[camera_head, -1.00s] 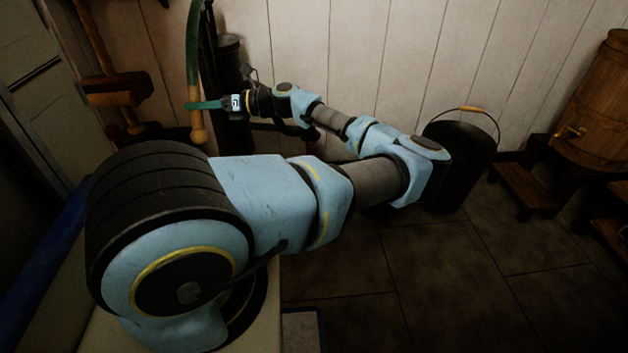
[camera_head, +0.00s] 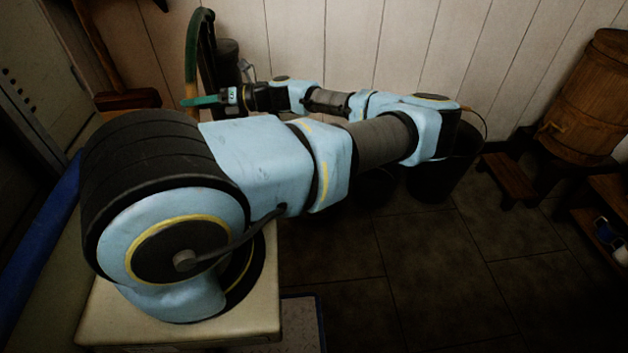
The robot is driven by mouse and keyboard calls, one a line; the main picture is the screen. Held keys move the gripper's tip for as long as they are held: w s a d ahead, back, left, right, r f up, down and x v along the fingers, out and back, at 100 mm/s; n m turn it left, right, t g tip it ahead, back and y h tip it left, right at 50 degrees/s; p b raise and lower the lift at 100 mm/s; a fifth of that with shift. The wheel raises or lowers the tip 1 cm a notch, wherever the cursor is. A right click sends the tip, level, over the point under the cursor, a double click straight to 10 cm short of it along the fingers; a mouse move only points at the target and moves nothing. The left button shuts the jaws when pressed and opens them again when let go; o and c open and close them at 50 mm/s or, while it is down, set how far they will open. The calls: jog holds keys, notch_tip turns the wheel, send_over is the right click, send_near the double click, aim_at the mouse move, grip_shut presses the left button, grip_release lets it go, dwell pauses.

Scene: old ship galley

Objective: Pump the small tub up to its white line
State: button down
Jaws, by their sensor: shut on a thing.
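The pump's curved green lever (camera_head: 192,50) hangs down beside a dark upright pump body (camera_head: 228,62) at the back wall. No white line and no water level can be made out.
A black bucket (camera_head: 432,184) stands right of the dark vessel, partly behind my arm. A wooden barrel with a tap (camera_head: 590,98) stands on a wooden stand at the right. A small blue and white thing (camera_head: 607,236) lies below it. The tiled floor (camera_head: 430,285) in front is clear.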

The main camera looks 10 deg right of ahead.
notch_tip(320, 180, up, 3)
jog(key=shift+s+f+m+p, duration=0.15)
jog(key=shift+m+p, duration=0.15)
jog(key=shift+p, duration=0.65)
jog(key=shift+s+f, duration=0.1)
jog(key=shift+f, duration=0.1)
notch_tip(320, 180, up, 10)
jog(key=s+m+g+p, duration=0.1)
jog(key=m+p, duration=0.2)
jog(key=p, duration=1)
jog(key=shift+f+m, duration=0.15)
jog(key=shift+m, duration=0.15)
